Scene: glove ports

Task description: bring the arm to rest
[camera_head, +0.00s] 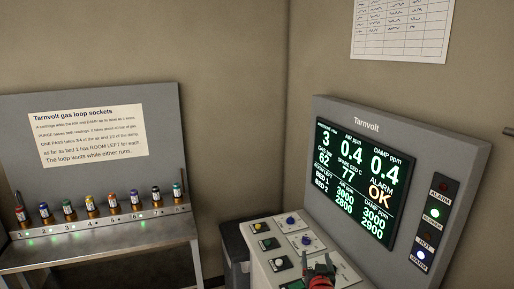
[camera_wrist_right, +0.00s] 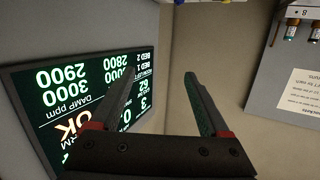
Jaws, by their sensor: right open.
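My right gripper (camera_head: 319,266) shows at the bottom of the head view, in front of the lower part of the sloped button console (camera_head: 262,262). Its dark fingers with red parts point up and away from me. In the right wrist view the two fingers of this gripper (camera_wrist_right: 171,74) stand apart with nothing between them. Behind them is the Tarnvolt screen (camera_wrist_right: 85,95), upside down in that view, and bare wall. I cannot tell whether the gripper touches the console. My left gripper is not in view.
The Tarnvolt screen (camera_head: 357,182) stands right of the console, with alarm lamps (camera_head: 432,214) beside it. A socket bench (camera_head: 100,256) with several coloured cartridges (camera_head: 90,203) is at the left. A dark bin (camera_head: 236,250) stands between bench and console.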

